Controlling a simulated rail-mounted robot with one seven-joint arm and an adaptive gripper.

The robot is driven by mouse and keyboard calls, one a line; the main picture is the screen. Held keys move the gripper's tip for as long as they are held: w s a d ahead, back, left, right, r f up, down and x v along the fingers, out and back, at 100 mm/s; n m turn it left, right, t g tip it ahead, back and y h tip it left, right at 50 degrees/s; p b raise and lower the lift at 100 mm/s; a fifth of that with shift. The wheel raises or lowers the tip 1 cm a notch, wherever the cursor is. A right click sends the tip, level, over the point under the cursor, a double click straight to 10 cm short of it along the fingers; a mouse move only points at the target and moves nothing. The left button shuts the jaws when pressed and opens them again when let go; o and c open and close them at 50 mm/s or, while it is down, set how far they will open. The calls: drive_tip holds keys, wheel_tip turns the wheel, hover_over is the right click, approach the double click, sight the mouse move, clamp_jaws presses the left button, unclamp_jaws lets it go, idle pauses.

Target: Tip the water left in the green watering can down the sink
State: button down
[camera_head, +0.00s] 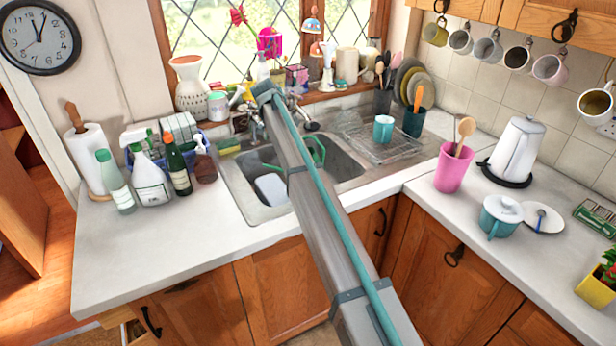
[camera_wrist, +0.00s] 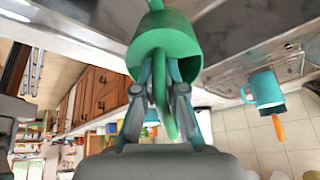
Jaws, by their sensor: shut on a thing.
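The green watering can (camera_wrist: 180,28) fills the upper middle of the wrist view, its open rim facing my gripper (camera_wrist: 162,85). My gripper is shut on the can's handle (camera_wrist: 163,105), with a finger on either side. In the head view, green parts of the can (camera_head: 319,150) show beside my arm, over the sink (camera_head: 238,186). My arm hides most of the can and the gripper there. The can's tilt and any water in it cannot be made out.
A white tub (camera_head: 271,189) lies in the left basin. Bottles (camera_head: 150,178) crowd the counter left of the sink. A teal mug (camera_head: 383,129) stands on the wire drying rack (camera_head: 405,150) at right. The front left counter (camera_head: 165,245) is clear.

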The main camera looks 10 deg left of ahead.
drive_tip(key=shift+r, duration=0.1)
drive_tip(key=shift+r+p, duration=0.85)
drive_tip(key=shift+r, duration=2.15)
drive_tip(key=f+y+b, duration=0.1)
drive_tip(key=d+f+y+b, duration=0.1)
drive_tip(key=f, duration=0.1)
drive_tip(key=shift+d+f+y+b, duration=0.1)
drive_tip(key=shift+f+y+b, duration=0.1)
drive_tip(key=shift+y+b, duration=0.1)
drive_tip(key=shift+w+d+f+g+y+b, duration=0.1)
drive_tip(key=shift+f+g+y+b, duration=0.1)
drive_tip(key=shift+f+y, duration=0.3)
drive_tip(key=shift+w+d+f+g+y+b, duration=0.1)
drive_tip(key=shift+d+f+y+b, duration=0.05)
drive_tip(key=shift+f+y, duration=0.25)
drive_tip(key=shift+d+f+g+y+b, duration=0.1)
drive_tip(key=shift+f+y+b, duration=0.1)
drive_tip(key=shift+f+y, duration=0.3)
